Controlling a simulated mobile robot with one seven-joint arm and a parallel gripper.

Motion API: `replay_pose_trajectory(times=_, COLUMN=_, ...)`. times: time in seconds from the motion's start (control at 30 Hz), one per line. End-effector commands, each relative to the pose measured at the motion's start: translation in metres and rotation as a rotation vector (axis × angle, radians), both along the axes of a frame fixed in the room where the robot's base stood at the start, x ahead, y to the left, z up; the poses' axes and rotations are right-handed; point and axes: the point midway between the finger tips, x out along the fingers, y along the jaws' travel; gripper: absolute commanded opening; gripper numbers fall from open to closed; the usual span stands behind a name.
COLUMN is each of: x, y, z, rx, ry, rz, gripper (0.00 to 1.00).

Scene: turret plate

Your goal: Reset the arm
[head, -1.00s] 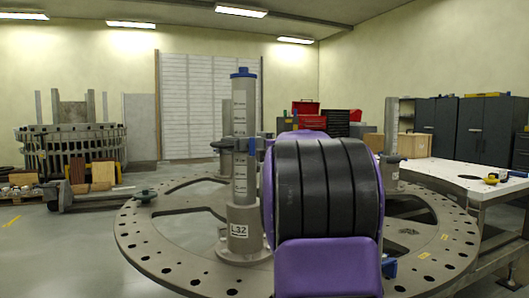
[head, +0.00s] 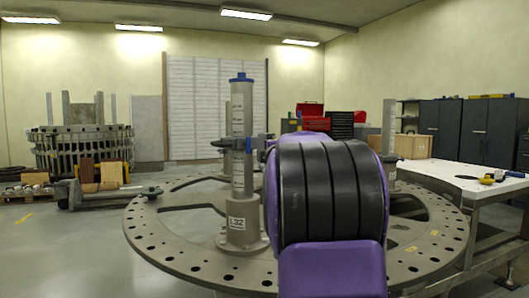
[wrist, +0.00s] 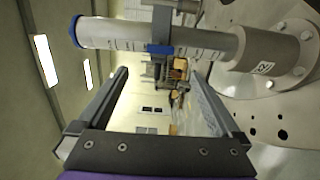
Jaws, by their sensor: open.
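My gripper (wrist: 158,75) is open, with its two dark fingers apart and nothing between them. In the wrist view, a grey graduated post (wrist: 205,42) with a blue cap and a blue collar lies sideways across the picture, just beyond the fingertips and not between them. In the head view the same post (head: 238,120) stands upright on the turret plate (head: 180,262), with a label reading L32 at its base. My purple and black arm fills the centre right of the head view and hides the gripper and part of the plate.
Another grey post (head: 389,125) stands farther back on the right. A white-topped table (head: 450,172) is at the right, with small tools on it. A low trolley (head: 95,193) is at the left. Open floor (head: 65,250) shows at the front left.

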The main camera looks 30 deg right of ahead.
Motion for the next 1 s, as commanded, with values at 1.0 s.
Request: replay_pose_trajectory(times=1.0, x=0.010, y=0.038, z=0.019, rx=0.126, ry=-0.041, rz=0.005, gripper=1.00)
